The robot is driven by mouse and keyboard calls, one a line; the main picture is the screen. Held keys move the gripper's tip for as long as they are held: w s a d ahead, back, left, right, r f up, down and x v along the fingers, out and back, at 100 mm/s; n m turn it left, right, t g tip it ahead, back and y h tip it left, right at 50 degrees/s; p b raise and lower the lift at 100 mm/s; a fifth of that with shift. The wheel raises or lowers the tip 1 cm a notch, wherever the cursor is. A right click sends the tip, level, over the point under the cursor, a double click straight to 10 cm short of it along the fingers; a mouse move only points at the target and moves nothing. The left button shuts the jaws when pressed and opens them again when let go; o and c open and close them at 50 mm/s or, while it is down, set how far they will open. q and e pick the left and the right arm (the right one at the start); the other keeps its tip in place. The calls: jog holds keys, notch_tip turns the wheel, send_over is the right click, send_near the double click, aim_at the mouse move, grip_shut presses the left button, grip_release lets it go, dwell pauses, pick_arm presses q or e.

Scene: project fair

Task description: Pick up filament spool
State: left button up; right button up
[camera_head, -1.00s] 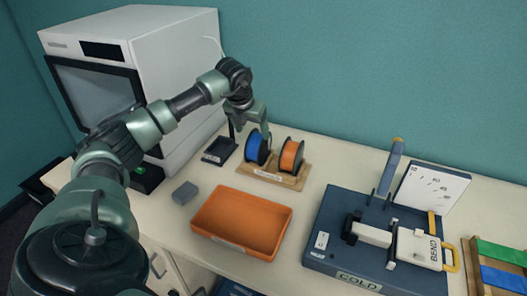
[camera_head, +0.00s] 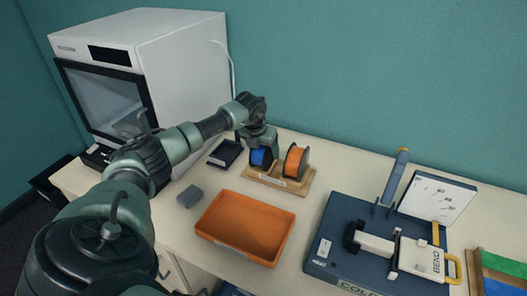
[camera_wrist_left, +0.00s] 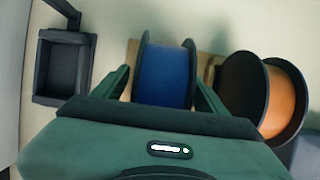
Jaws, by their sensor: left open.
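A spool of blue filament (camera_head: 260,157) with black flanges stands upright on the left side of a wooden stand (camera_head: 299,187). A spool of orange filament (camera_head: 296,160) stands to its right on the same stand. My left gripper (camera_head: 261,150) is open at the blue spool and partly hides it in the head view. In the left wrist view the blue spool (camera_wrist_left: 165,76) lies between the two fingers of my left gripper (camera_wrist_left: 162,90), and the orange spool (camera_wrist_left: 285,98) is just outside the right finger. My right gripper is not in view.
A small black tray (camera_head: 225,153) stands left of the spools, near a white printer-like machine (camera_head: 190,65). An orange bin (camera_head: 245,228) and a grey block (camera_head: 189,196) are nearer. A blue bending fixture (camera_head: 335,235) is at right.

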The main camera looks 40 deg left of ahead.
pick_arm(q)
grip_shut()
jog(key=shift+r, duration=0.15)
jog(key=shift+r, duration=0.1)
